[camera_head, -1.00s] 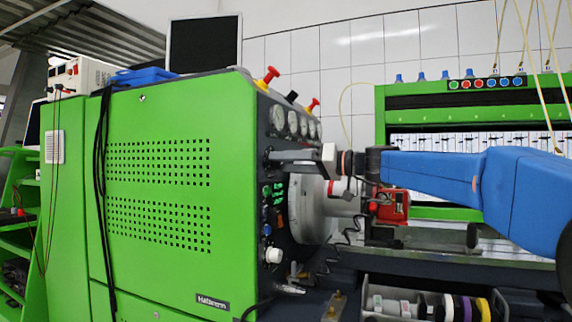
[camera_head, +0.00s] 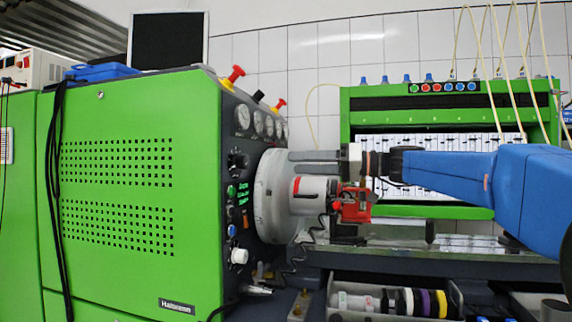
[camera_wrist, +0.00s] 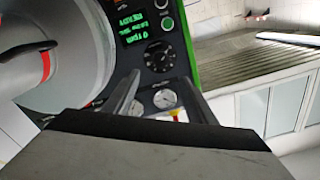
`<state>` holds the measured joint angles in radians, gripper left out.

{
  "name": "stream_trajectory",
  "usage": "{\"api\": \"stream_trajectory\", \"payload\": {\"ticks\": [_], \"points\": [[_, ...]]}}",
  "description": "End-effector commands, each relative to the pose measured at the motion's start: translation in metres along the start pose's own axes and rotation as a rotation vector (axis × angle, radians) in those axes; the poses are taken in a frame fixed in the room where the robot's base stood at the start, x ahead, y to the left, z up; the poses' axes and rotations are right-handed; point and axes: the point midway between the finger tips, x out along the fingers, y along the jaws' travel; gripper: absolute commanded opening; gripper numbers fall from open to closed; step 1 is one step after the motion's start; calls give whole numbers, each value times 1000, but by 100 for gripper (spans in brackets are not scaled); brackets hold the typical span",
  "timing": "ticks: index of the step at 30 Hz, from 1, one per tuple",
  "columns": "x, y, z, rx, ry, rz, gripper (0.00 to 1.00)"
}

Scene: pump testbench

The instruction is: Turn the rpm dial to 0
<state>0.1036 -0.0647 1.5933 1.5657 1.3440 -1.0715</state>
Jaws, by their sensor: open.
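A black rpm dial (camera_head: 237,161) is on the dark control panel, below the pressure gauges and above the green-lit readout. In the wrist view the black dial (camera_wrist: 160,55) has a ring of marks around it, and the picture is upside down. Its exact setting is too small to read. My gripper (camera_head: 291,161) is open and empty, to the right of the dial and apart from it, in front of the panel. In the wrist view its fingers (camera_wrist: 142,90) point up toward the panel near a gauge, below the dial.
A large grey round housing (camera_head: 272,195) with a red-and-grey part (camera_head: 352,207) sits just below my gripper. Red knobs (camera_head: 233,76) stand on top of the green cabinet (camera_head: 130,130). A white knob (camera_head: 239,256) is lower on the panel. A green-framed rack (camera_head: 440,100) stands behind.

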Motion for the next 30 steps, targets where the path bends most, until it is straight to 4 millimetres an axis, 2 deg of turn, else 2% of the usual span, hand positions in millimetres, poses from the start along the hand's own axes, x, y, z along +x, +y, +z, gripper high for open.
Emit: {"api": "stream_trajectory", "payload": {"ticks": [3,9,25,28,30], "points": [[-15,0,0,-1,1,2,51],[-27,0,0,-1,0,0,51],[-28,-1,2,2,-3,2,51],[-28,-4,16,25,-33,25,51],[-29,-7,38,60,-76,62,51]]}}
